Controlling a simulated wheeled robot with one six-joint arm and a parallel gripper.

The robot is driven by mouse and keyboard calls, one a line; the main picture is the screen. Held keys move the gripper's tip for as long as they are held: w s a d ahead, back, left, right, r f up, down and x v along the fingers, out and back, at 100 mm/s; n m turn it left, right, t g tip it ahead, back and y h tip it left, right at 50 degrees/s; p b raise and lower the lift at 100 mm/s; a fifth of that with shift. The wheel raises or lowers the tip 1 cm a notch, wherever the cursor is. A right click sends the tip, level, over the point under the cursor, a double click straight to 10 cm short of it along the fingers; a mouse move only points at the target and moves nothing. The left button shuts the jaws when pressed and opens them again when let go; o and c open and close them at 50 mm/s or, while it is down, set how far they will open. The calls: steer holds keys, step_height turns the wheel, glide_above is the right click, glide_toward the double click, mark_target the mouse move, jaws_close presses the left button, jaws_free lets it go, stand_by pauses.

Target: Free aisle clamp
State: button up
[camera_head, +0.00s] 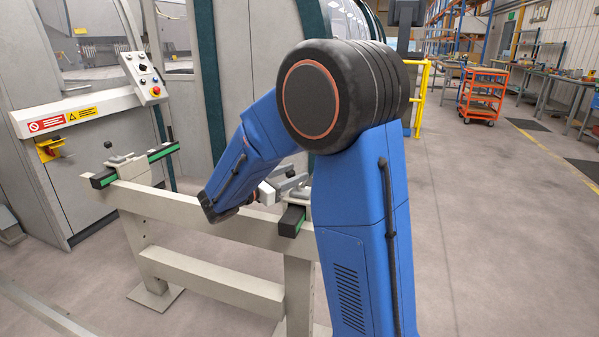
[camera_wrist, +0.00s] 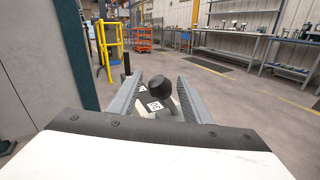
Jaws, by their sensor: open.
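The aisle clamp shows in the wrist view as a black round knob (camera_wrist: 160,87) with black-and-white marker tags (camera_wrist: 153,106) beside and below it. My gripper (camera_wrist: 158,82) is open, with one grey finger on each side of the knob. I see gaps between knob and fingers, but cannot tell the depth. In the head view my gripper (camera_head: 291,184) is low over the near end of the beige frame, by a black block with a green strip (camera_head: 291,221). My blue arm hides much of that spot. A second clamp (camera_head: 122,163) with a black knob sits at the frame's far left end.
The beige frame (camera_head: 215,280) stands before the grey machine (camera_head: 60,130) with its control panel (camera_head: 144,76). A yellow guard rail (camera_head: 421,95) and an orange cart (camera_head: 484,97) stand farther off. The aisle floor on the right is clear.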

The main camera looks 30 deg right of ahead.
steer(key=shift+w+d, duration=0.15)
steer(key=shift+d, duration=0.65)
steer(key=shift+w+d, duration=0.15)
steer(key=shift+d, duration=0.6)
jaws_close()
